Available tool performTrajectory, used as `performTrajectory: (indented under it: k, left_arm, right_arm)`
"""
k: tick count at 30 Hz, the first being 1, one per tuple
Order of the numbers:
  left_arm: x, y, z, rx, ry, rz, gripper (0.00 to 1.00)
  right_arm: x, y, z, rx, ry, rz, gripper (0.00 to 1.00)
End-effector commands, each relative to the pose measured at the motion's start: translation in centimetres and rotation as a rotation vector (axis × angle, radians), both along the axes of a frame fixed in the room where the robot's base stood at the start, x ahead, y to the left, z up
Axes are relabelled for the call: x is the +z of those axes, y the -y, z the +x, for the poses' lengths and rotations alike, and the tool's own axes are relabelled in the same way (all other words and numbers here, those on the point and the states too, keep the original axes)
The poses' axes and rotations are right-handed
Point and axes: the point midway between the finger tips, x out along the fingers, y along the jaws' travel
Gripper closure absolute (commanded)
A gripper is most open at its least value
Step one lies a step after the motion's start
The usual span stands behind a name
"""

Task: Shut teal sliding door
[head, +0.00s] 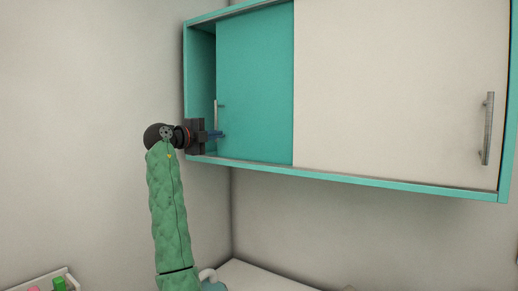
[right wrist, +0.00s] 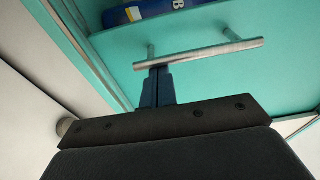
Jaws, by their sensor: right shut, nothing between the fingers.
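The teal sliding door (head: 255,75) shows in the head view, partly overlapped on its right by a white door (head: 395,85). An open gap (head: 202,75) lies between its left edge and the cabinet's left side. Its upright metal handle (head: 217,115) is near that left edge. My right gripper (head: 222,134) is shut and empty at the handle's lower part. In the right wrist view, the shut fingers (right wrist: 158,78) are close against the handle bar (right wrist: 195,52); whether they touch it is not clear. My left gripper is not in view.
The teal-framed wall cabinet (head: 345,180) has a bottom ledge just below my gripper. The white door has its own handle (head: 488,128) at far right. A blue item with a letter (right wrist: 150,11) shows in the right wrist view. A white counter (head: 262,275) is below.

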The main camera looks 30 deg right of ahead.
Motion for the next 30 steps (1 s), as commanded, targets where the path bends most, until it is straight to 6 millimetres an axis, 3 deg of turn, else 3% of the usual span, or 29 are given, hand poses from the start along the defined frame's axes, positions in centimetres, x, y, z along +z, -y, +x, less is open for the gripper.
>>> performTrajectory:
  k: [6,15,30]
  left_arm:
    - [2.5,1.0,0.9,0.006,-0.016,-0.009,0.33]
    - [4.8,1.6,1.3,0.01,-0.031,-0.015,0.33]
    - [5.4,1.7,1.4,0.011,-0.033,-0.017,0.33]
  right_arm:
    - [-0.2,-1.4,3.3,0.001,-0.001,-0.001,1.0]
    - [0.0,-2.6,6.2,0.0,0.0,-0.001,1.0]
    - [0.1,-2.9,7.0,0.0,0.0,0.0,1.0]
